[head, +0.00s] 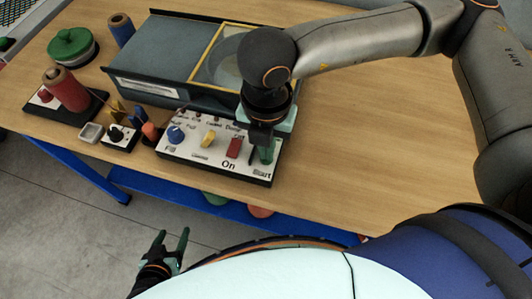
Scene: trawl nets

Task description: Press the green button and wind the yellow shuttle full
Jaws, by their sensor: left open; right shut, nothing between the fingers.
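The control panel (222,160) sits at the table's front edge, with "On" and "Start" lettering. The green button (269,155) is at its right end above "Start", partly hidden by my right gripper. My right gripper (262,147) is shut and empty, pointing down at the button; whether it touches cannot be told. A small yellow piece (118,106), perhaps the yellow shuttle, stands at the small black unit (118,140) left of the panel; its fill cannot be made out. My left gripper (173,246) is open and empty, low in front of the table, above the floor.
The panel also carries a blue knob (175,134), a yellow lever (209,138) and a red switch (234,148). A red spool (66,90), a green round lid (72,46) and a blue spool (121,29) stand at the left. The table's right side (370,130) is clear.

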